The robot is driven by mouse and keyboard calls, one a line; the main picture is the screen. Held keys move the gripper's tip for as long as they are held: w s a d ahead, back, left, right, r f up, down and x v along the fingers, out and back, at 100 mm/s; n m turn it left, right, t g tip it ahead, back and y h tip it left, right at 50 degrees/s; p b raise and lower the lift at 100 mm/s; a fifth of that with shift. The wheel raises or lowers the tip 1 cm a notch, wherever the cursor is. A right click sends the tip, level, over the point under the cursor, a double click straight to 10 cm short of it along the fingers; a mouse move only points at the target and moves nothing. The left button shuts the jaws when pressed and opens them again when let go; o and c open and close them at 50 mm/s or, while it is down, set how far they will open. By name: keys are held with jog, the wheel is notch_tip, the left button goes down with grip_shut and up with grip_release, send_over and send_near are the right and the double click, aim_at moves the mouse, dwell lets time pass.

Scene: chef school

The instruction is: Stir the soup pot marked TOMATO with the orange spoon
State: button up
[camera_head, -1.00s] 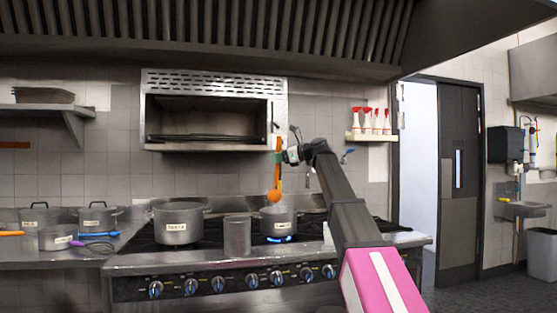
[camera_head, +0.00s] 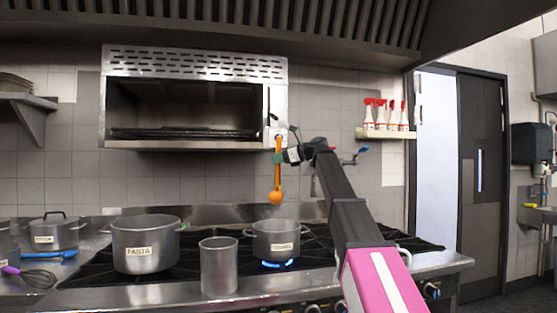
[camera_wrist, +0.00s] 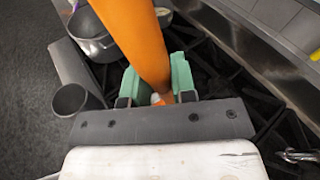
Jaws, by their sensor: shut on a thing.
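My gripper (camera_head: 280,157) is shut on the upper part of the orange spoon (camera_head: 277,180). The spoon hangs nearly upright, with its round end down, above a small metal pot (camera_head: 262,240) and apart from it in the head view. This pot stands on a burner with a blue flame; its white label is too small to read surely. In the wrist view the green fingertips (camera_wrist: 159,82) close around the orange spoon (camera_wrist: 135,35), and a metal pot (camera_wrist: 92,45) shows at the upper left. The pot's contents are not visible in the head view.
A larger pot labelled PASTA (camera_head: 146,245) stands left on the stove. A tall empty-looking metal cylinder (camera_head: 219,268) stands in front, between the pots. A lidded pot (camera_head: 55,235), a whisk (camera_head: 38,278) and a blue utensil (camera_head: 58,257) are at far left. An open oven (camera_head: 185,108) hangs above.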

aim_at(278, 195)
jog(key=shift+f, duration=7.5)
jog(key=shift+w, duration=0.2)
